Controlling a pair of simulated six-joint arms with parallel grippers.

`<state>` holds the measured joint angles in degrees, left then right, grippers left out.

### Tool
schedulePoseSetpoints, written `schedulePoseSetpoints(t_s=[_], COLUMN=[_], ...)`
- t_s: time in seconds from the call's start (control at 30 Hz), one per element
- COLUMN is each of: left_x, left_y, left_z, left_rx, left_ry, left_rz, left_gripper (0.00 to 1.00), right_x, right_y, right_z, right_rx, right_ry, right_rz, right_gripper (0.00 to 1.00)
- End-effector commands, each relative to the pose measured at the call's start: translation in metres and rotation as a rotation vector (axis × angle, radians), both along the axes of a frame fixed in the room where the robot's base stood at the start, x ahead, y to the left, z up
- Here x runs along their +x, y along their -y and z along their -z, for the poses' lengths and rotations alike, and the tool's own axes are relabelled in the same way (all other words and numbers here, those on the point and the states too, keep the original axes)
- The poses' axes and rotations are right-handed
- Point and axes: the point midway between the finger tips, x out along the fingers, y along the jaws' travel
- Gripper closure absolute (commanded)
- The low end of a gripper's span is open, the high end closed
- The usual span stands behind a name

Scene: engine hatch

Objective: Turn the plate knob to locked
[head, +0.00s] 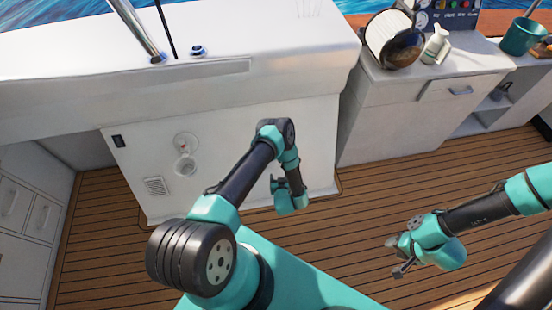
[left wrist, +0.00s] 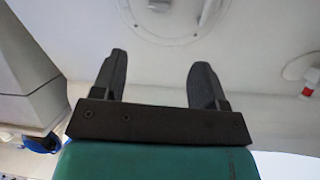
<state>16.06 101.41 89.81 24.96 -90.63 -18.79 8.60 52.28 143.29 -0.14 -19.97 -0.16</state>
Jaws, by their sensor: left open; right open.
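On the white panel (head: 240,160) in the head view are two small round fittings, one above the other. The upper fitting (head: 183,143) has a red mark; the lower fitting (head: 185,167) is pale. In the left wrist view a round white plate (left wrist: 190,28) with a pale raised knob (left wrist: 160,5) at its middle is cut off by the top edge. A white fitting with a red part (left wrist: 307,82) is at the right edge. My left gripper (left wrist: 161,65) is open and empty, below the plate in that view. My right gripper (head: 394,258) is open and empty above the deck.
A vent grille (head: 157,187) and a dark switch (head: 118,141) are on the panel. Drawers (head: 25,210) stand at the left. The wooden deck (head: 365,215) is clear.

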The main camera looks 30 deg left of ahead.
Motion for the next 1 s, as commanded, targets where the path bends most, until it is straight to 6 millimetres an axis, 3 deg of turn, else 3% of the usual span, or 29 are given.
schedulePoseSetpoints(t_s=[0.27, 1.0], left_x=[0.017, 0.101], left_y=[-0.013, -0.076], left_z=[0.008, 0.052], left_rx=[0.0, -0.001], left_ry=[0.003, 0.001], left_rz=[-0.002, -0.002], left_gripper=[0.33, 0.33], right_x=[0.0, 0.0], right_y=[0.0, 0.0], right_z=[0.0, 0.0], right_rx=[0.0, 0.0], right_ry=[0.0, 0.0], right_rz=[0.0, 0.0], right_gripper=[0.57, 0.57])
